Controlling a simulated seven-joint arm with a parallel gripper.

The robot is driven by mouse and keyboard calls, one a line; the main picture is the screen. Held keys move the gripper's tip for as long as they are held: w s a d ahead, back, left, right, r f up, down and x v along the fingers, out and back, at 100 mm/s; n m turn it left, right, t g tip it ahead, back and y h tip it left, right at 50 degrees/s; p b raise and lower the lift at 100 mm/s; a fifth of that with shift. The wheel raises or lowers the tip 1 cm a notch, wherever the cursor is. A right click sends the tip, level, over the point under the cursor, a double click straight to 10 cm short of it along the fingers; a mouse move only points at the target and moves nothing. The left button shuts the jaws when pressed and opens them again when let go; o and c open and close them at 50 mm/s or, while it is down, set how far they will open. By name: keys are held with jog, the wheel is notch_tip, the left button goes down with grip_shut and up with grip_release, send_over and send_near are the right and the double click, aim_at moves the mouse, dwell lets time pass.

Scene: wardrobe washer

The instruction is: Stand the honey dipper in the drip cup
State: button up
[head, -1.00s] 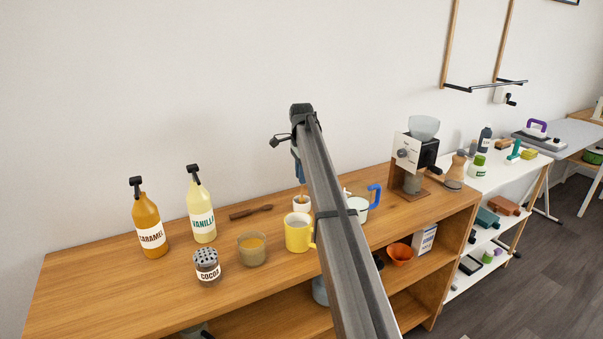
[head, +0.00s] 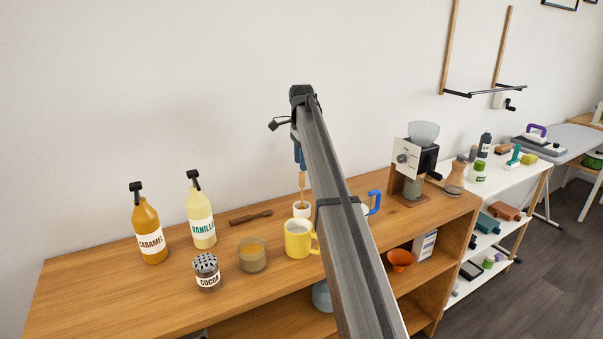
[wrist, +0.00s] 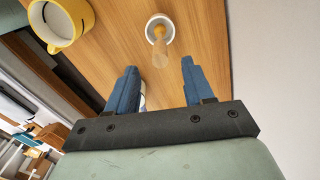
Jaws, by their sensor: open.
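The honey dipper (head: 303,182) is a light wooden stick standing roughly upright in the small white drip cup (head: 301,210), its lower end inside. In the wrist view the dipper (wrist: 160,52) points up toward the camera from the cup (wrist: 151,25). My gripper (head: 299,156) is above the cup, with blue fingers. In the wrist view my gripper (wrist: 159,68) is open, its fingers spread to either side of the handle with a gap on both sides. My arm hides part of the counter right of the cup.
A yellow mug (head: 298,240) stands close in front of the cup. A glass (head: 252,256), cocoa shaker (head: 207,273), dark wooden utensil (head: 250,217) and syrup bottles (head: 201,220) are to the left. A grinder (head: 411,165) stands to the right.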

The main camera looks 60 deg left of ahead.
notch_tip(320, 180, up, 6)
jog(key=shift+r, duration=0.25)
dwell(0.5)
